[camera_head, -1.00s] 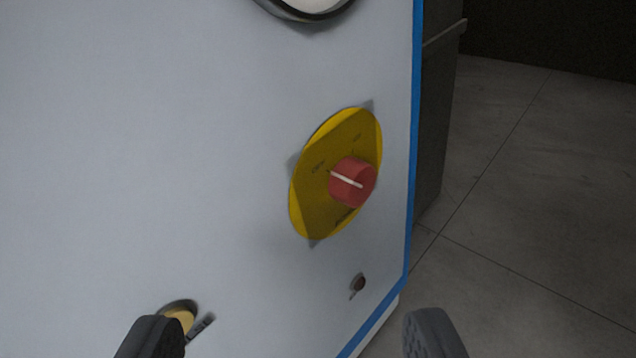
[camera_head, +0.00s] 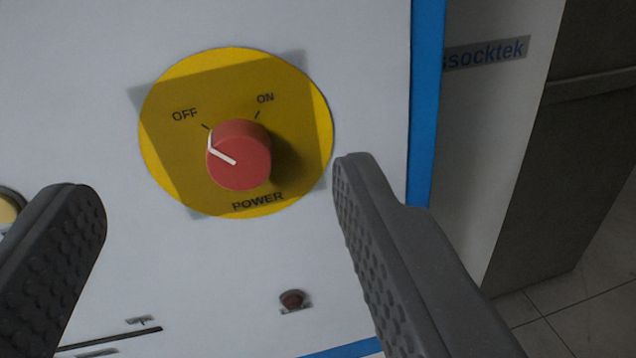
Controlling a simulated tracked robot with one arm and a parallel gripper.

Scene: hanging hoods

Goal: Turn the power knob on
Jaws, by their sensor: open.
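The power knob (camera_head: 238,155) is a red cylinder with a white pointer line. It sits on a yellow round plate (camera_head: 170,165) marked OFF, ON and POWER, on a white panel. The pointer line is toward the upper left, on the OFF side. My gripper (camera_head: 218,185) is open and empty. Its left finger is at the lower left and its right finger at the lower right, with the knob between them in the picture and a little above. Neither finger appears to touch the knob.
A small dark red button or lamp (camera_head: 292,299) is on the white panel (camera_head: 350,60) below the knob. A blue edge strip (camera_head: 426,90) borders the panel on the right. Beyond it stands a grey cabinet (camera_head: 545,160). A yellow round part (camera_head: 8,212) shows at the left edge.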

